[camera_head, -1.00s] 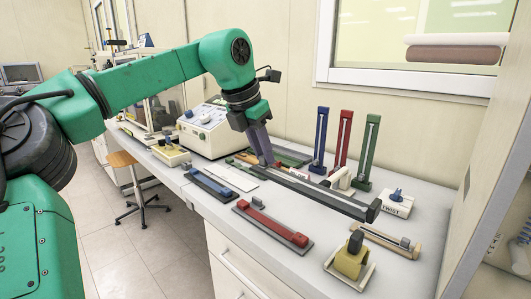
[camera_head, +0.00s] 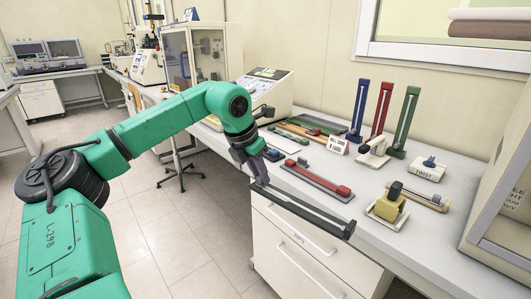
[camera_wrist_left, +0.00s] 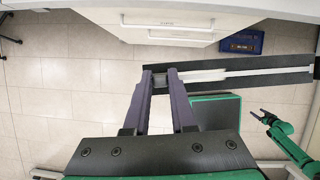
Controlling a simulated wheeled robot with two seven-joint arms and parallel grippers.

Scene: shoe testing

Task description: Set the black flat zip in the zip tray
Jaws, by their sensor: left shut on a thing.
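The black flat zip (camera_head: 308,211) is a long dark bar with a pale strip along it. My left gripper (camera_head: 262,181) is shut on it near one end. The zip is held out in front of the bench's front edge, before the drawers. In the left wrist view the zip (camera_wrist_left: 245,76) runs off to the right from my fingertips (camera_wrist_left: 159,76). A blue tray (camera_wrist_left: 243,41) with a brown patch lies low by the drawers; I cannot tell whether it is the zip tray. My right gripper (camera_wrist_left: 262,114) is empty, fingers apart, at the right.
The bench (camera_head: 436,208) holds a red zip on a grey base (camera_head: 320,182), blue, red and green upright zips (camera_head: 404,122), a yellow block device (camera_head: 388,204) and a TWIST block (camera_head: 428,170). White drawers (camera_head: 300,258) stand below. Tiled floor is open at left.

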